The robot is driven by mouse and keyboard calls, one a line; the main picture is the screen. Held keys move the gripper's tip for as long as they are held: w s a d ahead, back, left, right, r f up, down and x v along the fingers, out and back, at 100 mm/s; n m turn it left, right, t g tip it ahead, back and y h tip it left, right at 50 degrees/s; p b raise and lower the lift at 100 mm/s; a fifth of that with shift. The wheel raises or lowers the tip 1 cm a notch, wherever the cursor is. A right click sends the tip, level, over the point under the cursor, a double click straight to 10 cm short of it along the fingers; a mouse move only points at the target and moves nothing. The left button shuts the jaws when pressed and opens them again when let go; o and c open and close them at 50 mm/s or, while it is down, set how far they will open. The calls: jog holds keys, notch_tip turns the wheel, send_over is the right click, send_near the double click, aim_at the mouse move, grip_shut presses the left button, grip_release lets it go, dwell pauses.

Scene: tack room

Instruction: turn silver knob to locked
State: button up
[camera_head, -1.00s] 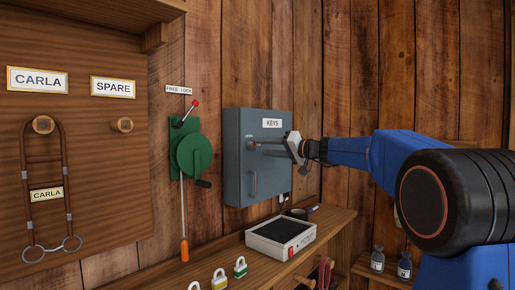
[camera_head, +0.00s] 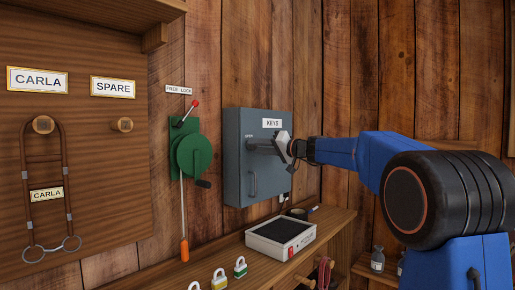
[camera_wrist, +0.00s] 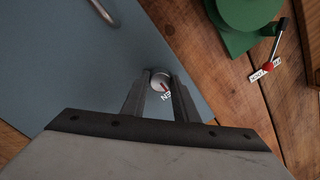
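The silver knob (camera_wrist: 160,82) is round, with a red mark on its face, and sits on the front of the grey-blue KEYS box (camera_head: 234,168). In the wrist view the red mark points toward the partly hidden lettering beside it, of which "EN" shows. My gripper (camera_wrist: 161,84) has its two fingers apart, one on each side of the knob. Small gaps seem to show, and I see no clear grip. In the head view my gripper (camera_head: 256,146) reaches the box front from the right and hides most of the knob.
A green lever device (camera_head: 190,155) with a red-tipped handle hangs left of the box. Below is a shelf (camera_head: 220,262) with a white, black-topped device (camera_head: 281,236) and several padlocks (camera_head: 240,267). A box handle (camera_head: 253,184) sits below the knob.

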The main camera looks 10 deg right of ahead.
jog(key=shift+a+m+t+h, duration=0.15)
jog(key=shift+m+t, duration=0.3)
jog(key=shift+m, duration=4.25)
jog(key=shift+d+m+t+h, duration=0.15)
jog(key=shift+m+t, duration=0.3)
jog(key=shift+m, duration=4.25)
jog(key=shift+a, duration=0.1)
jog(key=o, duration=1.1)
jog(key=shift+c, duration=0.2)
jog(key=shift+s, duration=0.1)
jog(key=v, duration=1.7)
jog(key=shift+s, duration=0.15)
